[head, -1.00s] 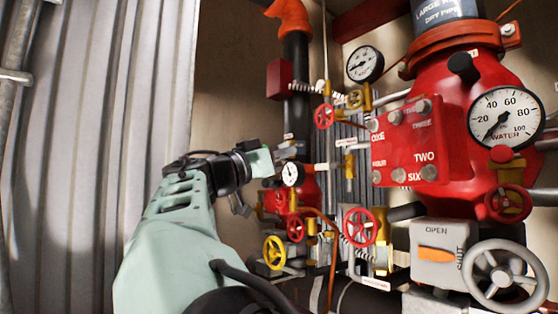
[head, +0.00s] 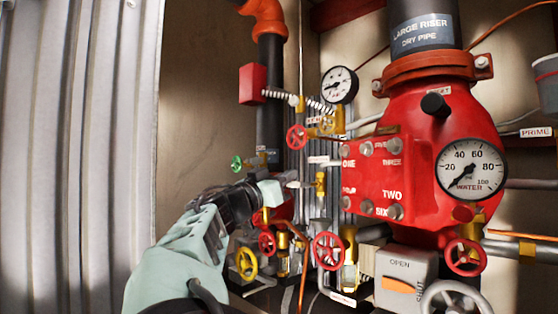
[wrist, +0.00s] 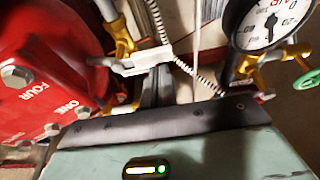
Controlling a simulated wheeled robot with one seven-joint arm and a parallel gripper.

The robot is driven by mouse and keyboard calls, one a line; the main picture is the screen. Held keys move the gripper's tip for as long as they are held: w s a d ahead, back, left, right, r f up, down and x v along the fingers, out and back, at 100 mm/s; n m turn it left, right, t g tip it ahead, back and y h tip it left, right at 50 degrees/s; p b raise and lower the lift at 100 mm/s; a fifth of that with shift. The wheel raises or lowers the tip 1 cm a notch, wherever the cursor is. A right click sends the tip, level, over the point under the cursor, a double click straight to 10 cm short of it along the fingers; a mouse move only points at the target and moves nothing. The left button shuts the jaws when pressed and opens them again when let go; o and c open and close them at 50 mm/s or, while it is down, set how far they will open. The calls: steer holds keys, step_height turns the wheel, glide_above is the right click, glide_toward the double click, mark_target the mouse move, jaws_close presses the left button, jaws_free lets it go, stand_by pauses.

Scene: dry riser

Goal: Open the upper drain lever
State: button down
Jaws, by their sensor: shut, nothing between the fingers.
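My gripper (head: 291,178) is in front of the pipework in the head view, shut and empty. Its fingers also show at the middle of the wrist view (wrist: 158,88), pointing away past a white tag. A small yellow valve fitting (head: 320,184) stands just right of the fingertips in the head view, below a white tag (head: 319,160); I cannot tell whether it is the upper drain lever. In the wrist view a yellow fitting (wrist: 119,33) sits left of the fingers, next to the white tag (wrist: 148,57). I see no clear contact. The tag lettering is unreadable.
The red riser body (head: 420,130) with its bolted plate (head: 377,180) stands close on the right. Red handwheels (head: 328,250), a yellow handwheel (head: 246,263) and a green handle (head: 237,163) crowd around the gripper. A corrugated metal wall (head: 75,150) is at left.

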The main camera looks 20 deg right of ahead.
steer(key=shift+f, duration=0.2)
stand_by(0.3)
steer(key=shift+f+b, duration=0.15)
steer(key=shift+b, duration=0.7)
